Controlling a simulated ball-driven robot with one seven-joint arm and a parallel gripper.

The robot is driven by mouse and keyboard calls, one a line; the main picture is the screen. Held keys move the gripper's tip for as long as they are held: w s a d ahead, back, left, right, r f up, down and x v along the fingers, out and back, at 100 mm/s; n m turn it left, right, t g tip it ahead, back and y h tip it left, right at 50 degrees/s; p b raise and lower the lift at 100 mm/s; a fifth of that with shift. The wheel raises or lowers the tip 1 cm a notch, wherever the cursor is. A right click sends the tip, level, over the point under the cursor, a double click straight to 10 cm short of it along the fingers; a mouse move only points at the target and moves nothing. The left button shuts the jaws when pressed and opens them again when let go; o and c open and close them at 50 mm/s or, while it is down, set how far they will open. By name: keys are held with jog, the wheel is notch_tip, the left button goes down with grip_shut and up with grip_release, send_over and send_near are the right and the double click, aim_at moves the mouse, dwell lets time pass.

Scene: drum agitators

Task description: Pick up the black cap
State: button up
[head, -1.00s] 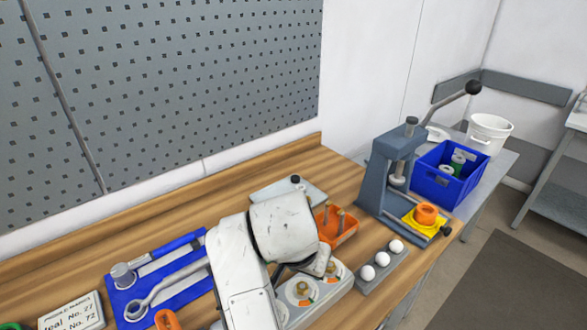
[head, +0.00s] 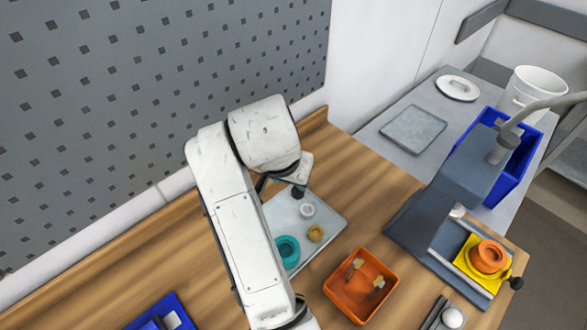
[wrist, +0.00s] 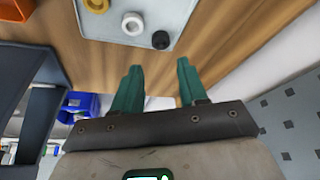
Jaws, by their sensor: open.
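The black cap (head: 298,191) is small and round and sits on the light grey tray (head: 328,220), near its back edge. In the wrist view the cap (wrist: 160,40) lies just beyond the fingertips of my gripper (wrist: 158,68), near the tray's rim. The two green fingers are spread apart with nothing between them. In the head view my gripper is mostly hidden behind my wrist, close to the cap's left. The cap is apart from the fingers in the wrist view.
The tray also holds a white ring (head: 307,210), a yellow-brown ring (head: 315,233) and a teal ring (head: 287,250). An orange bin (head: 336,290) stands in front. A grey press (head: 450,215) stands to the right. The wood between tray and press is clear.

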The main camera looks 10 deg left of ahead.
send_over(297, 194)
jog(key=s, duration=0.2)
jog(key=f, duration=0.4)
jog(key=shift+w+a+f, duration=0.1)
jog(key=shift+a+f, duration=0.2)
jog(key=shift+a, duration=0.1)
jog(key=shift+p+x, duration=0.9)
jog(key=shift+x, duration=1.95)
jog(key=shift+d, duration=0.15)
jog(key=shift+c, duration=0.2)
jog(key=c, duration=0.6)
